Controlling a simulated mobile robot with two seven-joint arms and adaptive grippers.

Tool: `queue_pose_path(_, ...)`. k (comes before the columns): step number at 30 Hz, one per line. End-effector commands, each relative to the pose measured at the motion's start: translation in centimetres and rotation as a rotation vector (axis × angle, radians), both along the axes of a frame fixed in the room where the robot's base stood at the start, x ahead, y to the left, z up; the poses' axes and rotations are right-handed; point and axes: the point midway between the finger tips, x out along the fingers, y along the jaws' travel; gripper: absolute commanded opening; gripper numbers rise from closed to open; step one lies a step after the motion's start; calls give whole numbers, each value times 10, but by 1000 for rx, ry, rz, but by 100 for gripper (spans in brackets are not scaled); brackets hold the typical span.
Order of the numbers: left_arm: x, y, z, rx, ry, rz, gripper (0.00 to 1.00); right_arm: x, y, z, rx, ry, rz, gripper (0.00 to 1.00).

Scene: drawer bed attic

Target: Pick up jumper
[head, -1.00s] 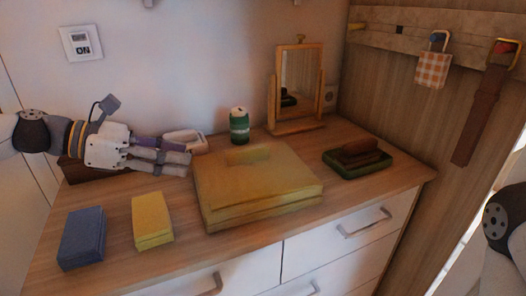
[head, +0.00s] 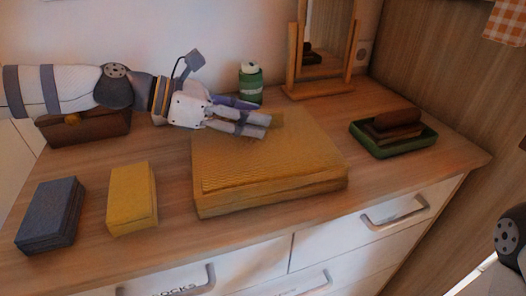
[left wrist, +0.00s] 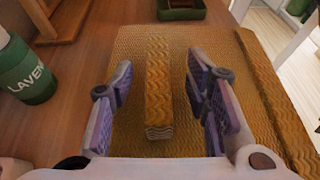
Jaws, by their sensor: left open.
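The jumper (head: 275,165) is a large, folded, mustard-yellow ribbed knit lying flat on the dresser top. A raised knit ridge (left wrist: 158,95) stands up on its upper face. My left gripper (head: 266,126) is over the back part of the jumper and hides some of it in the head view. In the left wrist view the left gripper (left wrist: 158,78) is open, with one finger on each side of the ridge and gaps to both. My right gripper is out of view; only part of my right arm shows at the right edge of the head view.
On the dresser top (head: 180,235) are a yellow folded cloth (head: 132,198), a blue-grey one (head: 50,215), a brown box (head: 85,128), a green canister (head: 250,83), a mirror (head: 320,60) and a green tray (head: 392,138) with brown items. Bare wood lies right of the jumper.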

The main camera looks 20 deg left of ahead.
Motion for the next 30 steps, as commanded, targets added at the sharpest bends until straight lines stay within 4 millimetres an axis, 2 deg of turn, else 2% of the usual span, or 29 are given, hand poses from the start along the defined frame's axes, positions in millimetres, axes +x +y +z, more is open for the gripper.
queue_pose_path(5, 0, 0, 3, 0, -4, 1, 41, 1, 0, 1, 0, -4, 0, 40)
queue_pose_path(9, 0, 1, 3, 0, -4, 1, 9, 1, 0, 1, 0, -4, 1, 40)
queue_pose_path(10, 0, 1, 3, 0, -4, 1, 3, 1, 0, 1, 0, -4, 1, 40)
queue_pose_path(11, 0, 1, 3, 1, -4, 1, 0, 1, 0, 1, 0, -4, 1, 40)
queue_pose_path(23, 0, 1, 5, -1, -5, 2, 0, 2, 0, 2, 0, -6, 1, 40)
queue_pose_path(26, 0, 1, 14, 1, -9, 1, 0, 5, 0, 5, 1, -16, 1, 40)
queue_pose_path(30, -1, 0, 46, 1, -19, 1, 0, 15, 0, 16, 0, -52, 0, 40)
